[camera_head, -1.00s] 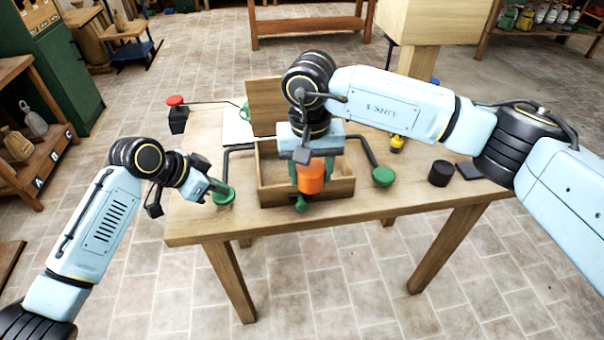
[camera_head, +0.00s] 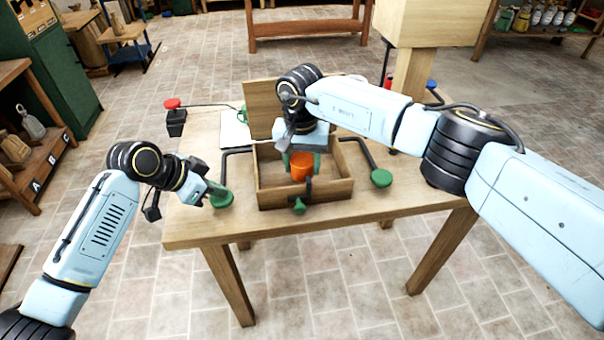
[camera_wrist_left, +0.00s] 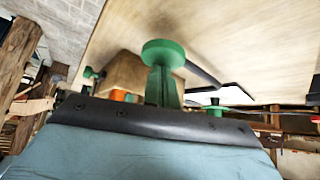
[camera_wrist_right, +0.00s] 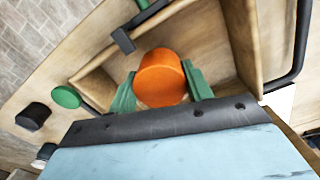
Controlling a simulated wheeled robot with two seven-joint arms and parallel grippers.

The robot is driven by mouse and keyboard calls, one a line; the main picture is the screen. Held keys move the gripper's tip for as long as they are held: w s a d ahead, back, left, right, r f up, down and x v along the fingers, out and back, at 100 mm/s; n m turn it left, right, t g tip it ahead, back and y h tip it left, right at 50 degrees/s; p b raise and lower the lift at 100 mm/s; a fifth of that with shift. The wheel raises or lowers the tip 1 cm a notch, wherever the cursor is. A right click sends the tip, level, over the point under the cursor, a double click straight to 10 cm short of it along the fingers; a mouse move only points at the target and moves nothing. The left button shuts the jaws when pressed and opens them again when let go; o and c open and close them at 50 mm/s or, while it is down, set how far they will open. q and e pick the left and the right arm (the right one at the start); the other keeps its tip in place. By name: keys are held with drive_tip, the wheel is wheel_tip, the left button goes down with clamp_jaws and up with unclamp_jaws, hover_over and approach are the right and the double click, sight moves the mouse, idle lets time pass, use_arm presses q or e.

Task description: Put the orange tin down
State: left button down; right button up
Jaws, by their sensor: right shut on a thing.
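The orange tin (camera_head: 302,170) is held between the green fingers of my right gripper (camera_head: 302,163), inside the outline of the open wooden box (camera_head: 330,194). In the right wrist view, the tin (camera_wrist_right: 160,78) sits between both fingers, with the box walls around it. I cannot tell whether its underside touches the box floor. My left gripper (camera_head: 208,190) is at the table's left side, beside a green round knob (camera_head: 221,199).
The box's raised lid (camera_head: 262,103) stands behind it. A black latch with a green knob (camera_head: 299,207) is at its front, and another green knob (camera_head: 381,178) is right of it. A red button (camera_head: 172,104) is at the back left. The table's front strip is clear.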

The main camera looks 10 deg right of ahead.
sight(302, 175)
drive_tip(key=shift+f, duration=1.85)
drive_tip(key=shift+f, duration=0.15)
drive_tip(key=o, duration=1)
wheel_tip(302, 175, up, 12)
drive_tip(key=shift+a+r, duration=0.1)
drive_tip(key=shift+r, duration=0.05)
